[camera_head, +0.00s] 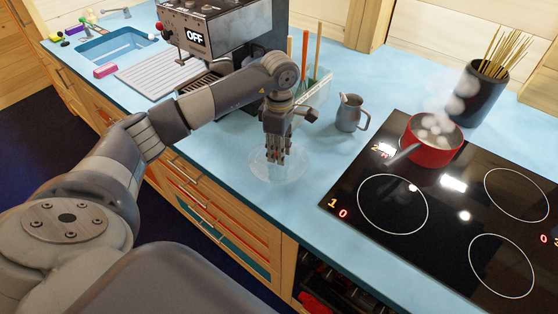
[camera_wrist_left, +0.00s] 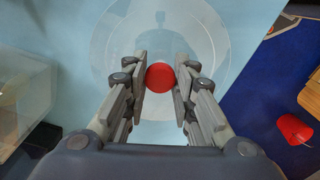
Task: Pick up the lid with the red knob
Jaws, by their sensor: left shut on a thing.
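The lid (camera_wrist_left: 112,47) is a clear, round disc with a red knob (camera_wrist_left: 160,77) at its middle. In the head view the lid (camera_head: 262,170) shows faintly on or just above the blue counter, below my left gripper. My left gripper (camera_head: 277,157) points down over the lid's middle. In the wrist view my left gripper (camera_wrist_left: 160,80) has its fingers on both sides of the red knob, shut on it. I cannot tell whether the lid touches the counter. My right gripper is in neither view.
A steel milk jug (camera_head: 350,113) and a utensil holder (camera_head: 316,88) stand behind my gripper. The black hob (camera_head: 450,200) with a steaming red pot (camera_head: 434,141) lies to the right. A coffee machine (camera_head: 222,38) stands at the back left. The counter's front edge is close to the lid.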

